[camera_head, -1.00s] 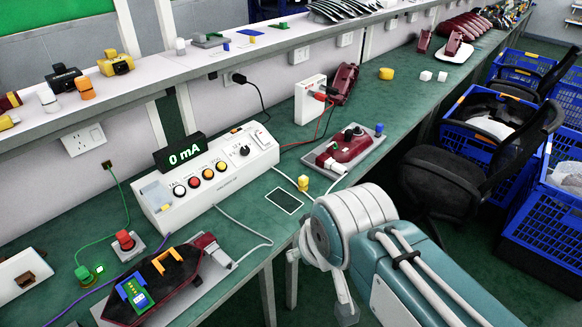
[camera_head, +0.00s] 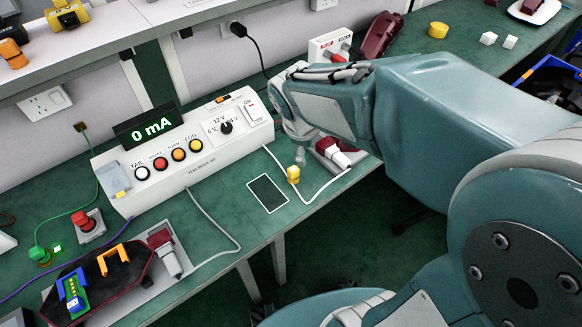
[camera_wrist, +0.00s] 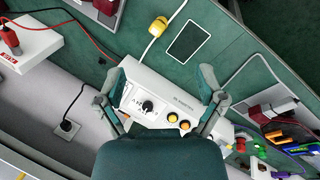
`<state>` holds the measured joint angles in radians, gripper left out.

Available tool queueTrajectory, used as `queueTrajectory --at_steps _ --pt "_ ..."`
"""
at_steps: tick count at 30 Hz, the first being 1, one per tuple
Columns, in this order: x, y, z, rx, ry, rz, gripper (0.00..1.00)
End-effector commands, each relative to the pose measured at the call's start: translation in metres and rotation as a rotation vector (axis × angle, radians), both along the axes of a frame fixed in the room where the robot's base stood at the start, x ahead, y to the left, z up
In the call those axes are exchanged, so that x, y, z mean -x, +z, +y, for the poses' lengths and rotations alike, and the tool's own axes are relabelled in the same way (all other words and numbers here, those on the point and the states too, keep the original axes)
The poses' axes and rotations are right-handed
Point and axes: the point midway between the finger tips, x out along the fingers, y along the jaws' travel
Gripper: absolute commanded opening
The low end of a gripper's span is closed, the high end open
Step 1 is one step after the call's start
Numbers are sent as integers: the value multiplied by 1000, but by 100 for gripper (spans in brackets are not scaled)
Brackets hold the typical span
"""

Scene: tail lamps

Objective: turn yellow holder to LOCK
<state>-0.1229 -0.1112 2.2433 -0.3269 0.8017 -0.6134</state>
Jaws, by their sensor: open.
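A small yellow piece (camera_head: 293,174) sits at the bench's front edge on a white cable, beside a dark rectangular pad. It also shows in the wrist view (camera_wrist: 158,26). An orange-yellow bracket (camera_head: 114,261) stands on a dark red lamp (camera_head: 100,285) at lower left. I cannot tell which is the named holder, and no LOCK mark is readable. My gripper (camera_wrist: 163,78) is open and empty, its fingers spread over the white test box (camera_wrist: 150,98). In the head view it is beside the box's right end, partly hidden by my arm.
The test box (camera_head: 185,160) carries a row of buttons, a dial and a display reading 0 mA. Cables cross the bench.

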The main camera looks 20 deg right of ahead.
Motion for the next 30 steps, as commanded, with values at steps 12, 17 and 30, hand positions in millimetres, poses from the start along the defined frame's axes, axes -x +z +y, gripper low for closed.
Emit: queueTrajectory --at_steps 12,17,30 --pt "-67 -90 19 223 533 233 89" --pt "-84 -128 26 287 729 318 89" --pt "-98 -182 23 337 897 391 89"
